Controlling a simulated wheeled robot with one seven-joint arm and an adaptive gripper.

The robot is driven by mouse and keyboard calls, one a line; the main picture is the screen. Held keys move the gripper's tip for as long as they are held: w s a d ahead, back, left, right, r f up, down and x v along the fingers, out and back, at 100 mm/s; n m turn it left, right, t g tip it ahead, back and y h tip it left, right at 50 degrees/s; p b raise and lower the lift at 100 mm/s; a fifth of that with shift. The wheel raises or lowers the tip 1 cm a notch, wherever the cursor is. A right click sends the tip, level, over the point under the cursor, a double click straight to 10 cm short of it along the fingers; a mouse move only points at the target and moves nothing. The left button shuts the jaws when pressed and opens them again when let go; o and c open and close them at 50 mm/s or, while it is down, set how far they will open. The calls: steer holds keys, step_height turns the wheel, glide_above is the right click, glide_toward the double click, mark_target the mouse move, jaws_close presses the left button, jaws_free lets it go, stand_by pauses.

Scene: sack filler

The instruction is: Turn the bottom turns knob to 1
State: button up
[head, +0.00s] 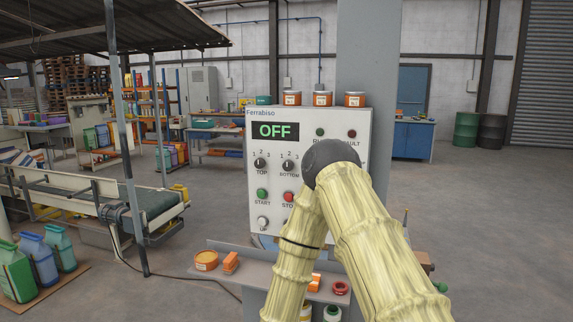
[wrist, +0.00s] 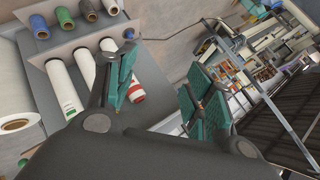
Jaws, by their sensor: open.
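The bottom turns knob (head: 289,166) is a small dark knob on the white control panel (head: 262,215), above the label BOTTOM and below the numbers 1, 2 and 3. Its pointer seems to be about upright, near 2, but it is small. The similar TOP knob (head: 260,164) sits to its left. The display (head: 275,131) reads OFF. My gripper (wrist: 158,95) is open and empty in the wrist view, with its green-padded fingers apart. It is not seen in the head view, and neither knob shows in the wrist view.
My arm covers the panel's lower right. A green START button (head: 262,194) and a red STOP button (head: 289,197) lie below the knobs. A shelf (head: 215,246) with small items juts out below. White rolls (wrist: 65,85) and spools show in the wrist view.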

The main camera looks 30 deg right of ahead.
steer(key=w+d+r+m+t+h+p, duration=0.1)
steer(key=w+d+r+m, duration=0.2)
steer(key=r, duration=0.4)
steer(key=w+d+r+m+t+h+p, duration=0.1)
steer(key=w+r+m+t+h, duration=0.15)
steer(key=w+r, duration=0.4)
steer(key=m+g+h+p, duration=0.3)
steer(key=m+h, duration=0.6)
steer(key=m, duration=0.9)
glide_toward(287, 168)
steer(key=shift+t, duration=0.55)
steer(key=p+x, duration=0.2)
steer(key=x, duration=0.2)
steer(key=p+x, duration=0.3)
steer(key=x, duration=0.1)
steer(key=shift+s+d, duration=0.2)
steer(key=shift+s, duration=0.05)
steer(key=shift+p+x, duration=0.45)
steer(key=shift+x, duration=0.35)
steer(key=shift+f, duration=0.2)
steer(key=shift+n, duration=0.25)
steer(key=c, duration=1)
